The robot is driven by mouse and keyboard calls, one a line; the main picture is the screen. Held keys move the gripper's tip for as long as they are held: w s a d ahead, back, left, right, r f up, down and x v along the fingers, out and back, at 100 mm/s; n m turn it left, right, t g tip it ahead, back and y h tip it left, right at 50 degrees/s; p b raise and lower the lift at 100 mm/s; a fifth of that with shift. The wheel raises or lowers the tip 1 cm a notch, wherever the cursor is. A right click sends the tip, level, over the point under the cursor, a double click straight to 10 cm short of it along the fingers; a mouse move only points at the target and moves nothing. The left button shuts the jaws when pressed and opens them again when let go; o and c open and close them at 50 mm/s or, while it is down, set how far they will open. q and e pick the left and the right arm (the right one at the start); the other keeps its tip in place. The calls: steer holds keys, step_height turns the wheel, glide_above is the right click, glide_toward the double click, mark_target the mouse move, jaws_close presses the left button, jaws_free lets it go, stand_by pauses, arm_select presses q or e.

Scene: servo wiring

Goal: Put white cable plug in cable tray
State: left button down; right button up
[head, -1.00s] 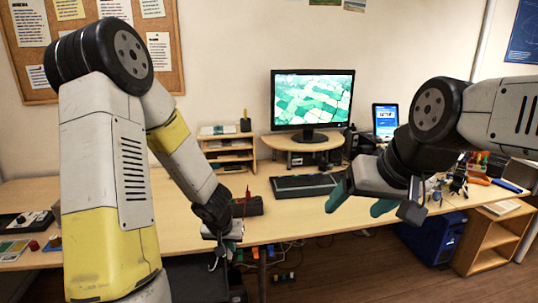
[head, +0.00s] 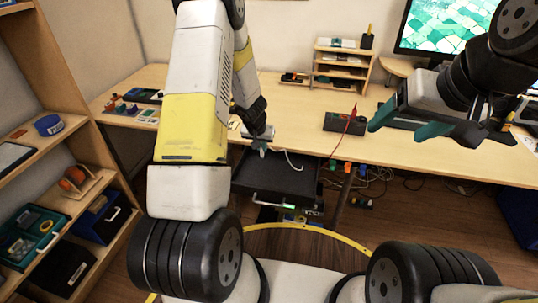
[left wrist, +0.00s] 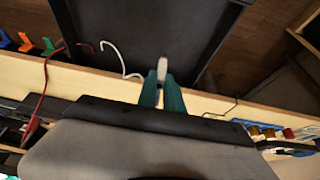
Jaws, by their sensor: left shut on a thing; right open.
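The white cable plug (left wrist: 162,66) shows between my left gripper's green fingertips (left wrist: 161,88) in the left wrist view. Its white cable (left wrist: 118,56) curves away to the left. In the head view my left gripper (head: 262,148) is shut on the plug at the desk's front edge, above a black tray (head: 270,178) under the desk, which seems to be the cable tray. The fingers hide part of the plug. The tray also shows in the left wrist view (left wrist: 185,20). My right gripper (head: 420,128) is open and empty over the right of the desk.
The wooden desk (head: 290,100) has a black box with a red lead (head: 344,122) right of my left gripper. Cables and coloured clips (head: 348,167) hang under the desk. A shelf unit (head: 60,130) stands at the left.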

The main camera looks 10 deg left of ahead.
mark_target(261, 154)
arm_select(q)
steer(key=f, duration=0.5)
steer(key=shift+a, duration=0.2)
steer(key=shift+d+f, duration=0.1)
steer(key=shift+f, duration=2.3)
steer(key=c, duration=1.5)
jaws_free()
steer(key=shift+f, duration=0.1)
